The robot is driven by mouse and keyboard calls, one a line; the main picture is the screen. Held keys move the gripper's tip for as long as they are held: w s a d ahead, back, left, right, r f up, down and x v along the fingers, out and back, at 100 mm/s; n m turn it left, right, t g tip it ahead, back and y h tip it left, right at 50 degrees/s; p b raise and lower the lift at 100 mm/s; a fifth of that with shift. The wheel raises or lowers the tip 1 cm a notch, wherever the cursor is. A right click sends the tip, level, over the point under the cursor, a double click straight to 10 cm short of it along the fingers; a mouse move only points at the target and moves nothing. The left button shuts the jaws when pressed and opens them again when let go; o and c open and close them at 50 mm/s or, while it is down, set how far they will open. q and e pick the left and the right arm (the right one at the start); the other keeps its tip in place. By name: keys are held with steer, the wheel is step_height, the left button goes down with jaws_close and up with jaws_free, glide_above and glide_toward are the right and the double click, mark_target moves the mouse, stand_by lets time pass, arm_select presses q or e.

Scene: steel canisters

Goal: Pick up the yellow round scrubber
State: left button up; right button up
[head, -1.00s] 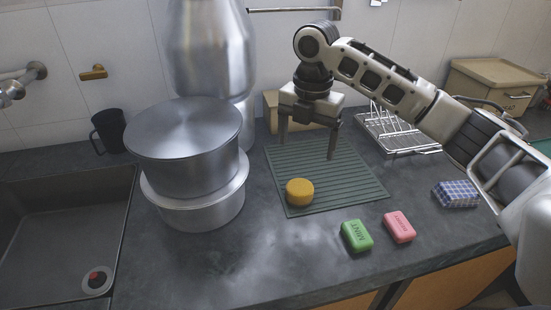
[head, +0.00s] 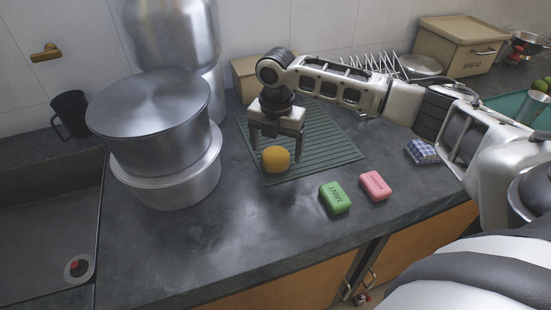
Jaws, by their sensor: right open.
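The yellow round scrubber (head: 276,160) sits on the front left part of the green ribbed mat (head: 335,158). My right gripper (head: 276,155) points down with its fingers apart. Its left finger shows just behind and left of the scrubber, its right finger just to the right of it. The gripper looks open and empty, low above the mat. Whether a finger touches the scrubber I cannot tell. My left gripper is not in view.
Stacked steel pots (head: 165,150) stand left of the mat. A green soap bar (head: 335,198) and a pink soap bar (head: 375,186) lie in front right. A blue checked block (head: 422,152) lies farther right. A sink (head: 40,230) is at the left. The front left counter is clear.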

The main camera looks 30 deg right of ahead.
steer(key=shift+a+f, duration=0.1)
steer(key=shift+f, duration=1.35)
steer(key=c, duration=1)
steer(key=shift+c, duration=0.3)
steer(key=shift+r, duration=0.15)
steer(key=shift+r, duration=0.65)
steer(key=s+a+r, duration=0.6)
steer(key=s+r, duration=0.5)
steer(key=s, duration=0.1)
steer(key=shift+s+a+r, duration=0.15)
steer(key=shift+a+r, duration=0.1)
steer(key=shift+a, duration=0.1)
